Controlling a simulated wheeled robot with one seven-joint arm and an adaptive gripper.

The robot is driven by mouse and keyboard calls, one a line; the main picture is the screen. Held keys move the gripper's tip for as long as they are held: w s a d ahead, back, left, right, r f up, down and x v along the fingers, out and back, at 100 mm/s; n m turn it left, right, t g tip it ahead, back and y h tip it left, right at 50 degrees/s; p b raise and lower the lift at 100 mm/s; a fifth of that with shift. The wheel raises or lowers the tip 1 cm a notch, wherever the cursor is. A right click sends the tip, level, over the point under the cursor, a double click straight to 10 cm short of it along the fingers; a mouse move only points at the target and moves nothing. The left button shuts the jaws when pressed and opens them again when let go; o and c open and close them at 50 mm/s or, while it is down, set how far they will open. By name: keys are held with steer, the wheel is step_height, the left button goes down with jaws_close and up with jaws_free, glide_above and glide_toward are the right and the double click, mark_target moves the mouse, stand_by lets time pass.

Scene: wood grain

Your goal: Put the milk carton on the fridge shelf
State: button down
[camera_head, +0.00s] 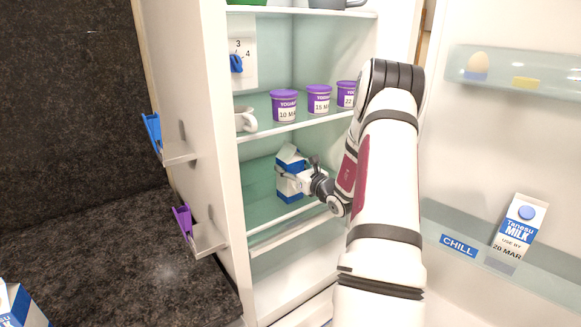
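A blue and white milk carton (289,188) stands inside the open fridge, at the front of the lower glass shelf (262,208). Its top leans slightly in the picture, and its base appears at or just above the glass. My gripper (289,174) reaches in from the right and is at the carton. One light finger crosses the carton's near face. The other finger is hidden, so I cannot tell whether the grip is closed on it. A second milk carton (519,228), labelled 20 MAR, stands in the door's lower shelf. Part of another carton (18,305) shows at the bottom left.
Purple yoghurt cups (284,106) and a white mug (246,120) stand on the shelf above my gripper. The open door (450,180) is on the right, with an egg (477,64) on its upper shelf. A dark counter (110,245) lies left.

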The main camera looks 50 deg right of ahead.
steer(key=c, duration=0.6)
jaws_free()
steer(key=shift+f, duration=0.1)
steer(key=b+v, duration=0.1)
steer(key=v, duration=1.1)
